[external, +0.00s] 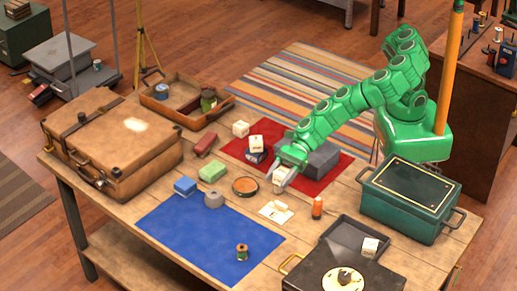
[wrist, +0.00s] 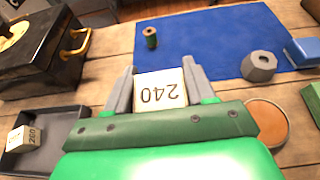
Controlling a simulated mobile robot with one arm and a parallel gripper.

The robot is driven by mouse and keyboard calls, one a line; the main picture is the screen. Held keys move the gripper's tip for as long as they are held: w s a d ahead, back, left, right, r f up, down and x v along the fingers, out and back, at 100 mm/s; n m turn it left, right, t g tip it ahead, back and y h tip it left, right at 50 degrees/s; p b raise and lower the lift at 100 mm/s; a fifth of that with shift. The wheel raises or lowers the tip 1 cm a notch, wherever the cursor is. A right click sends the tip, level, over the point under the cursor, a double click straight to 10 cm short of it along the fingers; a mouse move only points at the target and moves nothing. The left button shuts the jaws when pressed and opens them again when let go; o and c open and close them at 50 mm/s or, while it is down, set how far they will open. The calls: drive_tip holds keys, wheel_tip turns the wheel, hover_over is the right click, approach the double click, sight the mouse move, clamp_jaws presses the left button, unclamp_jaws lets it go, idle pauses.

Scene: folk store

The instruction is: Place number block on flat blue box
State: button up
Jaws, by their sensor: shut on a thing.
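My gripper (external: 281,178) is shut on a white number block (external: 280,184) marked 240. In the wrist view the block (wrist: 161,91) sits between the two grey fingers of my gripper (wrist: 160,84), its number upside down. In the external view my gripper hangs over the wooden table, close to the front edge of the red cloth; I cannot tell the exact height. A small flat blue box (external: 185,186) lies to the left, at the blue cloth's upper left corner. In the wrist view the blue box (wrist: 303,51) is at the right edge.
A thread spool (external: 242,252) stands on the blue cloth (external: 190,233). Another number block (external: 370,246) is in the dark tray.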

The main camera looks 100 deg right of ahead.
sight(280, 173)
drive_tip(key=shift+s+d+r, duration=0.1)
drive_tip(key=shift+s+r, duration=0.1)
drive_tip(key=shift+r, duration=0.05)
wheel_tip(280, 173, up, 13)
drive_tip(key=d+f+m+t+h, duration=0.1)
drive_tip(key=d+m+t+h, duration=0.3)
drive_tip(key=d+m+h, duration=0.8)
drive_tip(key=s+d+m+g+h, duration=0.4)
drive_tip(key=s+d+m+h, duration=0.25)
drive_tip(key=s+d, duration=0.75)
drive_tip(key=shift+h, duration=0.35)
drive_tip(key=shift+w+d+f, duration=0.15)
drive_tip(key=shift+w+f, duration=0.1)
drive_tip(key=shift+f, duration=2.75)
drive_tip(key=shift+w+d+f, duration=0.15)
drive_tip(key=shift+w+f, duration=0.1)
drive_tip(key=shift+f, duration=2.8)
drive_tip(key=shift+w+d+f, duration=0.15)
drive_tip(key=shift+w+f, duration=0.1)
drive_tip(key=shift+f, duration=2.75)
drive_tip(key=o, duration=1)
drive_tip(key=shift+f, duration=0.1)
